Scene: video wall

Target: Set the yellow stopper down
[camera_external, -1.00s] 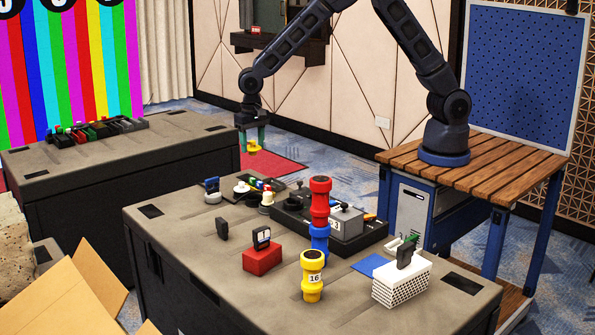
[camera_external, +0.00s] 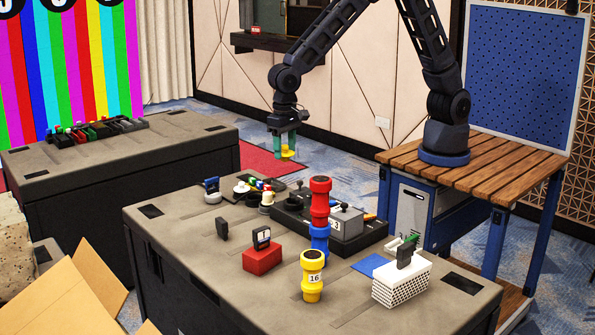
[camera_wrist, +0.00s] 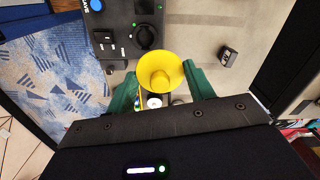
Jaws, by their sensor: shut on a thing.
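The yellow stopper (camera_external: 288,153) is held between the teal fingers of my gripper (camera_external: 286,146), in the air above the far part of the near grey table (camera_external: 190,255). In the wrist view the stopper (camera_wrist: 160,72) is a round yellow piece with a raised middle, between the two green fingers of my gripper (camera_wrist: 163,85). In the external view it hangs above a dark device (camera_external: 345,232) with knobs and apart from it. In the wrist view small white pieces show below the stopper, partly hidden by it.
A yellow cylinder marked 16 (camera_external: 312,275), a red block (camera_external: 262,260) and a white perforated block (camera_external: 402,283) stand nearer the front. Small round pieces (camera_external: 266,198) sit at the far edge. The table's left front is clear.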

